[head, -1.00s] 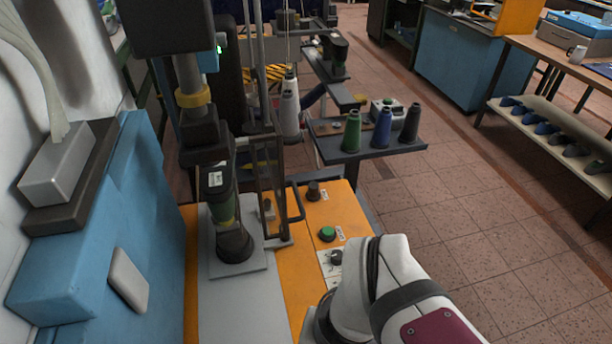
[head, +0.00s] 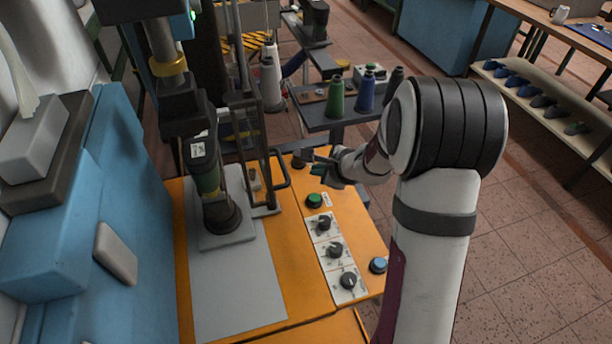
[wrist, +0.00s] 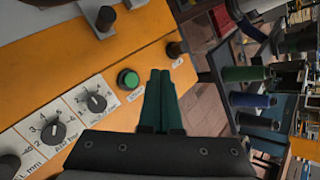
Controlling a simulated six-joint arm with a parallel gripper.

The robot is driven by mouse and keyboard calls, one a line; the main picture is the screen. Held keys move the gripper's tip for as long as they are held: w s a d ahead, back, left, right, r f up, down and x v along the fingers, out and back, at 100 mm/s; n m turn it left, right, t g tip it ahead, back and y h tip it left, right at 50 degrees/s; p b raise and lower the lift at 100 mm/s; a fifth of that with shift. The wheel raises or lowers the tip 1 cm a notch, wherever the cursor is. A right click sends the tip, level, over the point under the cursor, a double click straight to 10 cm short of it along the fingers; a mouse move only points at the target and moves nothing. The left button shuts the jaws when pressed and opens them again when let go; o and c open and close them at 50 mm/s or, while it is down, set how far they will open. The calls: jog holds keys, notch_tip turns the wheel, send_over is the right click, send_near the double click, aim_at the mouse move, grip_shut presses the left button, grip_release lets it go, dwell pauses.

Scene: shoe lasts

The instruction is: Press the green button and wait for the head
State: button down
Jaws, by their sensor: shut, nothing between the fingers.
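The green button (head: 314,200) sits on the orange machine top, beside a row of dark knobs. It also shows in the wrist view (wrist: 128,79), just left of my fingertips. My gripper (head: 318,168) is above the panel, slightly beyond the button in the head view. Its green fingers (wrist: 160,80) are together and empty, apart from the button as far as I can tell. The machine's head (head: 200,150) is a dark column with a yellow ring. Its lower end stands at a grey plate (head: 240,238); whether it touches is unclear.
A blue button (head: 378,265) and several knobs (head: 335,250) are on the panel. A dark knob (head: 299,159) and a metal guard frame (head: 262,150) stand near my gripper. Thread cones (head: 336,97) stand on a shelf behind. A blue housing (head: 60,230) is at left.

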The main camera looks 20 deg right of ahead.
aim_at(318, 200)
jog(key=shift+w+d+m, duration=0.4)
jog(key=shift+w+m, duration=0.1)
jog(key=shift+f, duration=4.35)
jog(key=shift+f, duration=0.4)
jog(key=shift+f, duration=0.5)
jog(key=shift+r, duration=0.9)
